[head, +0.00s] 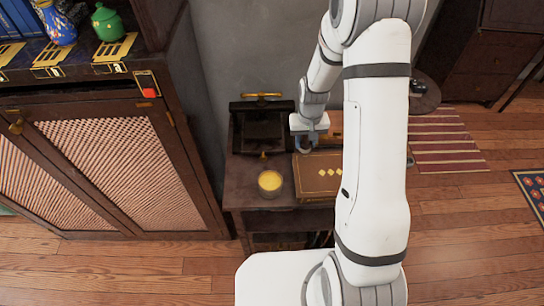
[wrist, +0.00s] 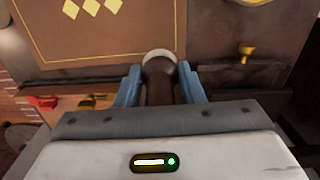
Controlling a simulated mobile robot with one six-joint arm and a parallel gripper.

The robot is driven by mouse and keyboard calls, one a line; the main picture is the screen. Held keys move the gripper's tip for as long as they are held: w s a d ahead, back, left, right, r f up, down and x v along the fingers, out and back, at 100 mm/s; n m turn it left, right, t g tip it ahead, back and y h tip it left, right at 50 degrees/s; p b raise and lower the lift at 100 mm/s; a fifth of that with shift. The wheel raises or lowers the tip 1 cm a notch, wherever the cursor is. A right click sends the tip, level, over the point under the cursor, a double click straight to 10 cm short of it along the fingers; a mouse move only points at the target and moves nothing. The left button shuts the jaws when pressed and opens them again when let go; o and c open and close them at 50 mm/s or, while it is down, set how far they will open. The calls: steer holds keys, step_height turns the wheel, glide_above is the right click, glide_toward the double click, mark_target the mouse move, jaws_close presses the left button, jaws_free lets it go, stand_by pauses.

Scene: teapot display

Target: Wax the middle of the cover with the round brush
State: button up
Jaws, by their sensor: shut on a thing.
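The brown cover (head: 318,187) lies on a small dark table, with a gold border line and gold diamonds in its middle. It also fills the upper left of the wrist view (wrist: 110,45). My gripper (head: 306,146) is at the cover's back edge in the head view. In the wrist view its blue fingers are shut on the round brush (wrist: 160,85), which has a dark brown body and a pale round end. The pale end overlaps the cover's edge in that view; I cannot tell whether it touches. A round pot of yellow wax (head: 270,181) stands left of the cover.
A dark press-like device with a brass bar (head: 262,96) stands at the table's back left. A wooden cabinet with lattice doors (head: 120,165) is close on the left, with a green teapot (head: 107,22) on top. My arm hides the table's right part.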

steer(key=s+a+r+n+p, duration=0.3)
steer(key=s+a+n+p, duration=0.4)
steer(key=s+a, duration=0.3)
steer(key=shift+n, duration=0.4)
steer(key=shift+w+a+f+b, duration=0.1)
steer(key=shift+a+f+b, duration=0.2)
steer(key=shift+f+b, duration=0.5)
steer(key=shift+w+a+f+b, duration=0.1)
steer(key=shift+a+f+b, duration=0.3)
steer(key=shift+f, duration=0.75)
steer(key=shift+w+a+f+b, duration=0.1)
steer(key=shift+a+f+b, duration=0.1)
steer(key=shift+f+b, duration=0.65)
steer(key=shift+f, duration=0.15)
steer(key=shift+f+b, duration=0.3)
steer(key=shift+f, duration=0.2)
steer(key=shift+s+f, duration=0.1)
steer(key=shift+s, duration=0.05)
step_height(320, 180, up, 7)
steer(key=p, duration=0.3)
steer(key=shift+p, duration=0.35)
